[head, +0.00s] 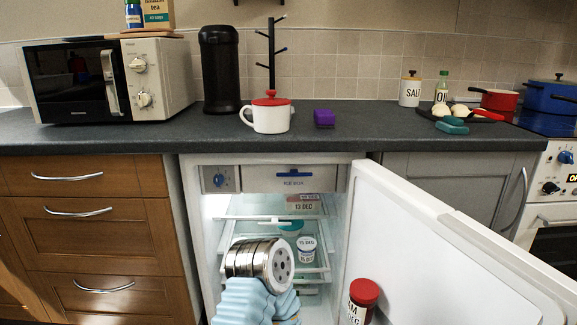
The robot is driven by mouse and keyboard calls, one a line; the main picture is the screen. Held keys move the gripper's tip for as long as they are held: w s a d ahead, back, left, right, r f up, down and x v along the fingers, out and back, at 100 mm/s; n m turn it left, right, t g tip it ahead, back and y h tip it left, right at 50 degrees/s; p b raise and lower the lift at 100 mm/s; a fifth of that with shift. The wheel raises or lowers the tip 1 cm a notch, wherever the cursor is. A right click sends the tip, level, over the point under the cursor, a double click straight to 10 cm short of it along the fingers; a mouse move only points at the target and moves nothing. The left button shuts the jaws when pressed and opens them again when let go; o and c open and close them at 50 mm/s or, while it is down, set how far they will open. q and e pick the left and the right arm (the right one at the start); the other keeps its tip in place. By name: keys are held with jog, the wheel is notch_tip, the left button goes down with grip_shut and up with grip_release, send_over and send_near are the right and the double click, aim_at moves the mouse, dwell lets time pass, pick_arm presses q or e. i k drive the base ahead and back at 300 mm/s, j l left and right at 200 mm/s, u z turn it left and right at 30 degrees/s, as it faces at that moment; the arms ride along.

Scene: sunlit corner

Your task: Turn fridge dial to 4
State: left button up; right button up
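The fridge (197,235) stands open below the counter, its white door (400,240) swung out to the right. The fridge dial (219,180) is a small blue knob on the grey panel at the top left inside the fridge. Its numbers and pointer are too small to read. A silver banded cylinder with light blue ribbed parts, apparently a link of my arm, is in front of the lower fridge opening, below and right of the dial and apart from it in the picture. I cannot tell which arm it is. No gripper fingers show.
An ice box flap (295,174) is right of the dial. Shelves hold tubs, including a white one (306,249). A red-lidded jar (361,299) is at the door. A white mug with a red lid (270,115) and a microwave (108,78) stand on the counter.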

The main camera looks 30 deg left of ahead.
aim_at(218, 179)
jog(key=k+u, duration=0.2)
jog(key=u, duration=0.25)
jog(key=k+j+u, duration=0.1)
jog(key=u, duration=0.3)
jog(key=i+l+u, duration=0.15)
jog(key=u, duration=0.2)
jog(key=i+l+u, duration=0.1)
jog(key=u, duration=0.25)
